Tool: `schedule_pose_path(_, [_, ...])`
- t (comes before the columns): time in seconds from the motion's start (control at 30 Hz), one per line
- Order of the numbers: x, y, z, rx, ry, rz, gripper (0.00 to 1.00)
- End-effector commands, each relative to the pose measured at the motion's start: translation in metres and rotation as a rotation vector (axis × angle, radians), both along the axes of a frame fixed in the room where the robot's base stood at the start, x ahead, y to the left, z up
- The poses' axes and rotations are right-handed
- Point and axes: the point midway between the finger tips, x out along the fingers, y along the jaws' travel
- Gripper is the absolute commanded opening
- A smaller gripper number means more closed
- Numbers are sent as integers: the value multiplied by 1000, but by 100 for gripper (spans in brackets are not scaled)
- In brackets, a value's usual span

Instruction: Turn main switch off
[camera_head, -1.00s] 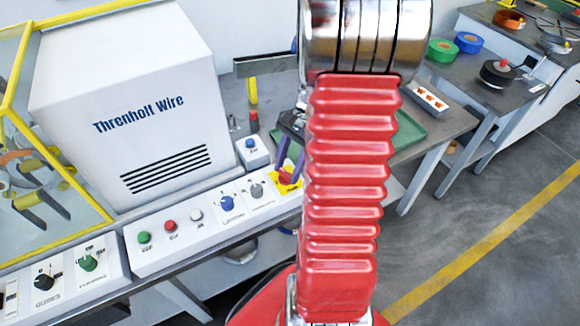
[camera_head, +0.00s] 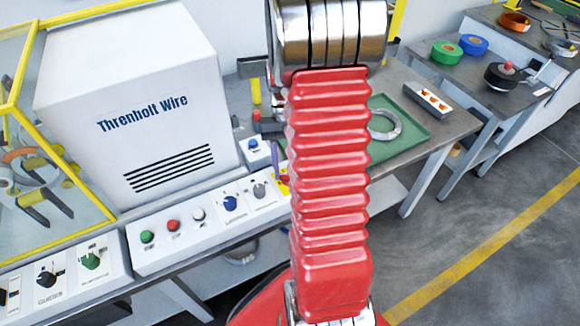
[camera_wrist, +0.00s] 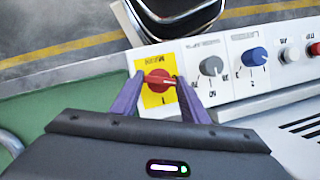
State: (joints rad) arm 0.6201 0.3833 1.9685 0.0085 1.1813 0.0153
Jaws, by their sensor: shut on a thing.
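The main switch (camera_wrist: 158,77) is a red knob on a yellow plate at the end of the white control panel. In the wrist view its handle lies roughly across the picture. My gripper (camera_wrist: 160,82) has its two purple fingers on either side of the knob, shut on it. In the head view only a bit of the yellow plate (camera_head: 284,185) and part of a purple finger show beside my red arm, which hides the rest.
A blue knob (camera_head: 231,203), a grey knob (camera_head: 260,191) and several buttons share the panel (camera_head: 185,249). A white machine housing (camera_head: 130,60) stands behind it. A green tray (camera_head: 412,142) with a metal coil (camera_head: 385,124) lies to the right.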

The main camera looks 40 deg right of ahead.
Motion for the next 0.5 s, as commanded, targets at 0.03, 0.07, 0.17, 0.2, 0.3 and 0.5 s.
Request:
schedule_pose_path(0.03, [-2, 4, -1, 8, 10, 43, 18])
schedule_pose_path(0.07, [-3, 4, -1, 9, 11, 70, 18])
schedule_pose_path(0.17, [-2, 4, -1, 9, 10, 152, 18])
schedule_pose_path(0.2, [-2, 5, -1, 9, 10, 181, 18])
schedule_pose_path(0.3, [-3, 5, -1, 9, 10, 246, 18])
schedule_pose_path(0.5, [-3, 5, -1, 9, 10, 333, 18])
